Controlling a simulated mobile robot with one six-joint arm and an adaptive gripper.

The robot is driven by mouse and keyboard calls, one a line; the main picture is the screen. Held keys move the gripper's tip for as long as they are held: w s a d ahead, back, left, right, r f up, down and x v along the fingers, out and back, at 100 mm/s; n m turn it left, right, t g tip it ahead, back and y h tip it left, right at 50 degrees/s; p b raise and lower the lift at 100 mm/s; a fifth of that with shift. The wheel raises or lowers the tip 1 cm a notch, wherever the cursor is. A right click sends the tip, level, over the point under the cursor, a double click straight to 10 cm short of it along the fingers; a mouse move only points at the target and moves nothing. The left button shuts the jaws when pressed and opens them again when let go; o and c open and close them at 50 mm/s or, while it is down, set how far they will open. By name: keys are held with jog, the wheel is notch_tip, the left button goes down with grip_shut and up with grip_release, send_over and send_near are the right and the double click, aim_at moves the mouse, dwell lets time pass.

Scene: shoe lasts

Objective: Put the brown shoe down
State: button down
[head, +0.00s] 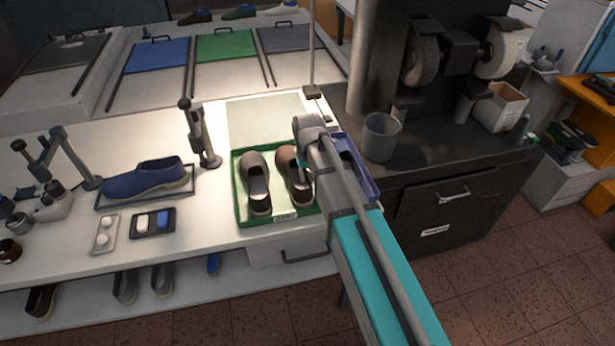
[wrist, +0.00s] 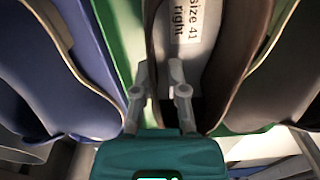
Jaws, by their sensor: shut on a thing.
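My gripper (head: 304,163) is shut on the wall of a brown shoe (head: 287,158), the right one of a pair. In the wrist view my gripper (wrist: 160,98) has one finger inside the opening and one outside. The shoe's pale insole (wrist: 181,28) reads "size 41 right". The shoe is upright over the green tray (head: 240,207); I cannot tell whether its sole touches the tray floor. The other brown shoe (head: 256,172) stands in the tray to its left, apart from it. My arm hides part of the tray's right side.
A grey cup (head: 381,138) stands on the dark counter. A pale green mat (head: 265,120) behind is bare.

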jog(key=c, duration=0.7)
grip_release()
jog(key=shift+r, duration=0.1)
notch_tip(320, 180, up, 12)
jog(key=p, duration=1.2)
jog(key=shift+d, duration=0.1)
jog(key=s+d+m, duration=0.1)
jog(key=s+d, duration=0.3)
jog(key=d, duration=0.2)
jog(key=s+d+m, duration=0.1)
jog(key=s+d, duration=0.4)
jog(key=d, duration=0.2)
jog(key=s+d+m, duration=0.1)
jog(key=s+d, duration=0.3)
jog(key=d, duration=0.2)
jog(key=shift+s+d, duration=0.25)
jog(key=shift+d, duration=0.05)
